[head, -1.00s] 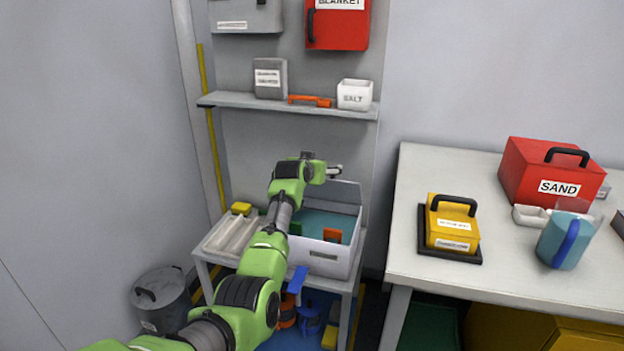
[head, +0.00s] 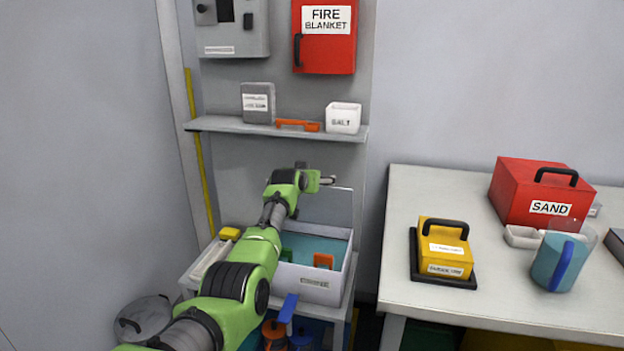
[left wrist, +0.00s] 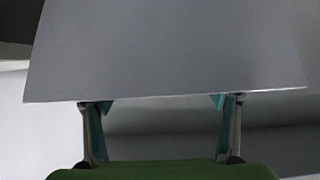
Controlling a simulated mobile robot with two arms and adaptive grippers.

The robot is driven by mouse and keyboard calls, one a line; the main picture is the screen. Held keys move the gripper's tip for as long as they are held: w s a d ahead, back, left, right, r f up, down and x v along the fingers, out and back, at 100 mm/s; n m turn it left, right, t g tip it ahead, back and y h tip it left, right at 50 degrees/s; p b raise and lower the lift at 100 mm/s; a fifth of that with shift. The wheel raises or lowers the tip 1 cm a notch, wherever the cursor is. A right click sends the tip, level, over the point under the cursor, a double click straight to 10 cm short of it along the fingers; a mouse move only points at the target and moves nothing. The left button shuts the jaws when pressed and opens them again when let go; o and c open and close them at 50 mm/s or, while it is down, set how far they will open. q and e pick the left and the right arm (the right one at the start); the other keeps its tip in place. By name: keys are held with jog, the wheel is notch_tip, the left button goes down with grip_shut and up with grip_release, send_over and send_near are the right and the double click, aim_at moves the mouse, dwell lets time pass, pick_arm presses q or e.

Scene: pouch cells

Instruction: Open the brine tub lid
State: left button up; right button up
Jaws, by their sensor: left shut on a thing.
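The white brine tub (head: 310,286) stands on a small stand and is open, with blue-green liquid inside. Its pale grey lid (head: 328,208) stands raised along the back edge of the tub. My left gripper (head: 328,180) is at the top edge of the lid. In the left wrist view, the lid (left wrist: 165,50) fills the upper picture as a flat grey panel. There the two fingertips of my left gripper (left wrist: 160,103) meet the lid's near edge, shut on it. My arm hides the left part of the tub. My right gripper is not in view.
A shelf (head: 230,125) with a white salt box (head: 343,118) is above. A table (head: 400,300) at right holds a red sand box (head: 532,190), a yellow box (head: 445,245) and a blue jug (head: 560,262).

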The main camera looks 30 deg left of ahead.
pick_arm(q)
jog(key=o, duration=1.5)
jog(key=shift+r, duration=0.1)
jog(key=shift+c, duration=0.2)
jog(key=shift+o, duration=0.6)
jog(key=shift+s, duration=0.1)
jog(key=v, duration=1.1)
jog(key=shift+s, duration=0.35)
jog(key=shift+r, duration=0.1)
